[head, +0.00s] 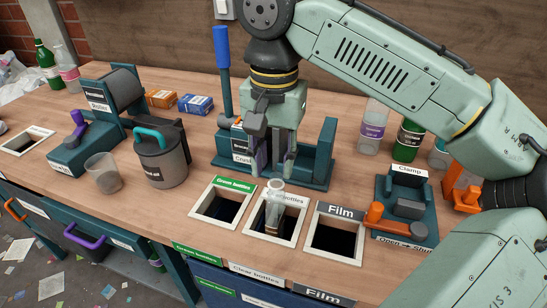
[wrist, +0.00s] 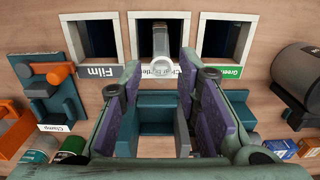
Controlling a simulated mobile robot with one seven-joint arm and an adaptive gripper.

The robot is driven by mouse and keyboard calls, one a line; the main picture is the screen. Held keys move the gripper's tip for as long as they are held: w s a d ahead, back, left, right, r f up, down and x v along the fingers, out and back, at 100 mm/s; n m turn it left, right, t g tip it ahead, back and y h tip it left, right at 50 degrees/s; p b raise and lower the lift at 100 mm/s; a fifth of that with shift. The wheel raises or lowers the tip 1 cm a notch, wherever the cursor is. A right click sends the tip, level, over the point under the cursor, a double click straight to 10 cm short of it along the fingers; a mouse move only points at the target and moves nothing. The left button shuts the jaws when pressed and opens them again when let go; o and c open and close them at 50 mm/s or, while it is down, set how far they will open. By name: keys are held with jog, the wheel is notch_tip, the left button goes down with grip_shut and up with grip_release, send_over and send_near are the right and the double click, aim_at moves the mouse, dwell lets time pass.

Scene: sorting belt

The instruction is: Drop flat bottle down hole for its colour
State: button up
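A clear flat bottle (head: 275,205) is at the middle hole (head: 295,233), the one labelled for clear bottles. Its round neck end points up and its body is in or over the dark opening. It also shows in the wrist view (wrist: 160,42), ahead of the fingertips. My gripper (head: 276,172) is behind the hole, fingers pointing down. In the wrist view (wrist: 161,68) its fingers are spread, with an empty gap wider than the bottle. The bottle looks apart from both fingers. Its lower end is hard to make out.
The green-bottles hole (head: 197,210) is to the left and the film hole (head: 360,250) to the right. A teal crusher station (head: 322,160) stands behind my gripper. A clamp (head: 405,205) is at right. A lidded jug (head: 162,160) and a clear cup (head: 104,172) stand at left.

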jog(key=shift+o, duration=1.2)
notch_tip(320, 180, up, 12)
